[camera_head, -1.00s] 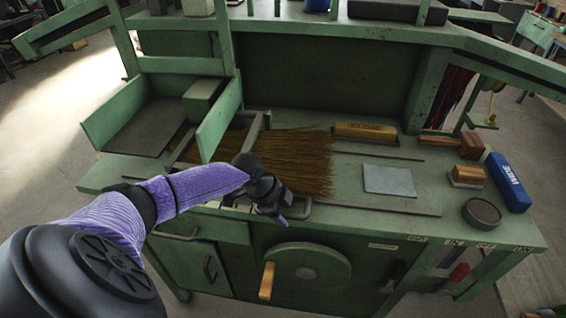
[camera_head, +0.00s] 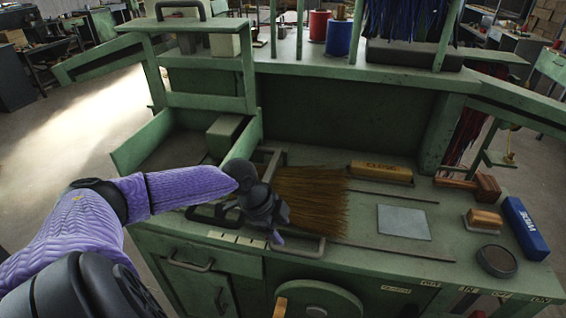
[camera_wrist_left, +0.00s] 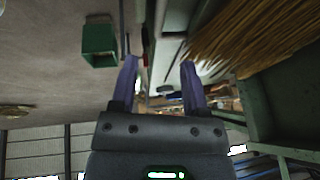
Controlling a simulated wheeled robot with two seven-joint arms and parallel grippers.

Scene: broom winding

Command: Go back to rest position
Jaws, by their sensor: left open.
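My left gripper (camera_head: 277,238) is at the front edge of the green workbench, just in front of the broom bristles (camera_head: 312,195). In the left wrist view its two purple fingers (camera_wrist_left: 158,88) are spread apart with nothing between them. The brown bristles lie flat on the bench and also show at the upper right of the left wrist view (camera_wrist_left: 255,38), apart from the fingers. My left arm, in a purple sleeve, comes in from the left. My right gripper is not in either view.
The green workbench (camera_head: 400,265) has a grey plate (camera_head: 403,222), a wooden block (camera_head: 381,172), a blue box (camera_head: 525,228), a brush (camera_head: 484,220) and a round dark tin (camera_head: 496,261). A wheel (camera_head: 318,300) is on its front. Red (camera_head: 318,26) and blue (camera_head: 339,37) spools stand on the shelf above.

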